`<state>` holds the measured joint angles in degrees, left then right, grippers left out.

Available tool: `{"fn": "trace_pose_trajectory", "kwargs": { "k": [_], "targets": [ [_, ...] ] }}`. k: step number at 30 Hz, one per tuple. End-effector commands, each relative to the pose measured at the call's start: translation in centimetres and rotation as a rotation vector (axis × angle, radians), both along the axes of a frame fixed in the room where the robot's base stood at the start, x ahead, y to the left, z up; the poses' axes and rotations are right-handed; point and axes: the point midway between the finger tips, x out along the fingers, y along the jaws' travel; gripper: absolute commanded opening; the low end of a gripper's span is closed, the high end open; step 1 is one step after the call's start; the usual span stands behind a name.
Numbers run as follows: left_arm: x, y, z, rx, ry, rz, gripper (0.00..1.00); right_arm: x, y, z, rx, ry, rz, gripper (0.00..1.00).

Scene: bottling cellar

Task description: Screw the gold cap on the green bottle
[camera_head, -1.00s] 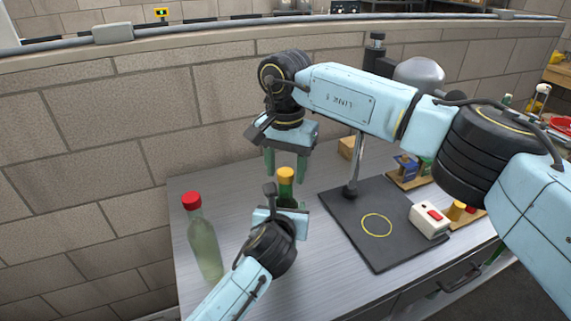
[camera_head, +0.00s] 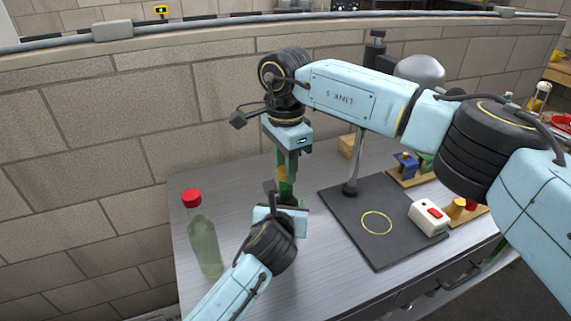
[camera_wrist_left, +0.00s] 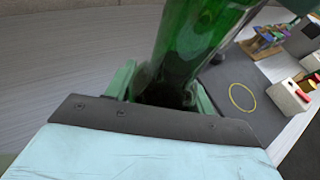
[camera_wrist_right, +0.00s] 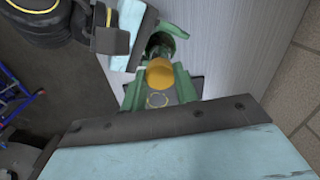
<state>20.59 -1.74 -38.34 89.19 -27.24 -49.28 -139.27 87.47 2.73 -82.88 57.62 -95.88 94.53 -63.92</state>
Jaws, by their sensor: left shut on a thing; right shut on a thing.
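The gold cap (camera_head: 281,172) is on top of the bottle's neck, partly covered by a finger. My right gripper (camera_head: 287,170) points down from above, shut on the cap. The right wrist view shows the cap (camera_wrist_right: 160,74) between the green fingers. Whether its thread is engaged cannot be seen.
A pale bottle with a red cap (camera_head: 204,240) stands to the left. A dark mat (camera_head: 375,255) with a yellow ring and a post (camera_head: 355,165) lies to the right.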

Motion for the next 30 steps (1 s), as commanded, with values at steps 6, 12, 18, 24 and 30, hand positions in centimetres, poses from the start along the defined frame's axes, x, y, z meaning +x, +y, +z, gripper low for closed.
{"fn": "trace_pose_trajectory", "kwargs": {
  "k": [6, 12, 18, 24, 30],
  "targets": [
    [0.0, 0.06, -0.1, 0.001, 0.002, 0.001, 0.0, 0.0, -0.04, -0.03, -0.001, 0.0, -0.413, 0.02],
    [0.0, 0.07, -0.1, 0.001, 0.002, 0.002, 0.0, -0.01, -0.02, -0.04, -0.001, 0.0, -0.793, 0.02],
    [0.0, 0.07, -0.09, 0.001, 0.002, 0.002, 0.0, -0.01, 0.0, -0.05, 0.0, 0.001, -1.173, 0.02],
    [0.0, 0.07, -0.09, 0.001, 0.002, 0.002, 0.0, -0.01, 0.0, -0.08, 0.001, 0.0, -1.554, 0.02],
    [0.0, 0.07, -0.09, 0.001, 0.002, 0.002, 0.0, 0.0, 0.01, -0.11, 0.001, 0.0, -1.935, 0.02]
  ]
}}
